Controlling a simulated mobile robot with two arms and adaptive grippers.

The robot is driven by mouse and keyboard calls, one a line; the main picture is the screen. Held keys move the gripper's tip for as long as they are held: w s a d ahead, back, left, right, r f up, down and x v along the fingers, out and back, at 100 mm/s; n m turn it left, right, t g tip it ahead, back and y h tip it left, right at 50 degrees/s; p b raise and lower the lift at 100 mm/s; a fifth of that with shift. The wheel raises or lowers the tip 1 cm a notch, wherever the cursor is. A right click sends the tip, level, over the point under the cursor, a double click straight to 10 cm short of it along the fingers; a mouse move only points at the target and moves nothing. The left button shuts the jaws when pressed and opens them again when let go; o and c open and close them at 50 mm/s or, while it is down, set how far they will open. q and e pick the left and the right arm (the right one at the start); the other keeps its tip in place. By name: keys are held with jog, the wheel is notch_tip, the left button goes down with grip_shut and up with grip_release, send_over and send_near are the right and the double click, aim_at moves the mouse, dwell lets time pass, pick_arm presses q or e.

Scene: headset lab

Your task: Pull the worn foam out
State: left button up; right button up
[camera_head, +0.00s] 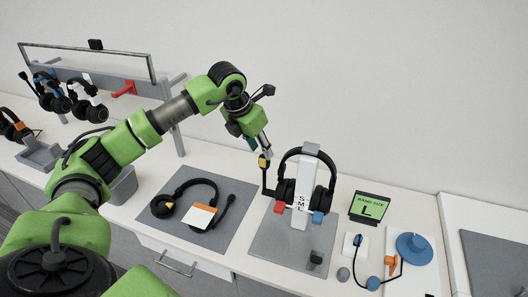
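A black headset (308,153) hangs on a white stand marked S M L. A thin dark boom rises from its left side and ends in a small yellow foam piece (264,162). My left arm reaches across from the left. My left gripper (266,150) points down at the foam, its fingertips right at or just above it. The fingers are small here, and I cannot tell whether they are closed on the foam. My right gripper is out of view.
Another headset (184,188) with a white and orange card (199,216) lies on a grey mat (236,197). The stand is on a second grey mat (271,244). A green "L" sign (368,208) and a blue disc (414,246) are at right. Headsets hang on a rack (100,68) at left.

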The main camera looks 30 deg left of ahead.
aim_at(264, 161)
pick_arm(q)
jog(key=shift+p+x, duration=0.65)
jog(key=shift+x, duration=2)
jog(key=c, duration=0.8)
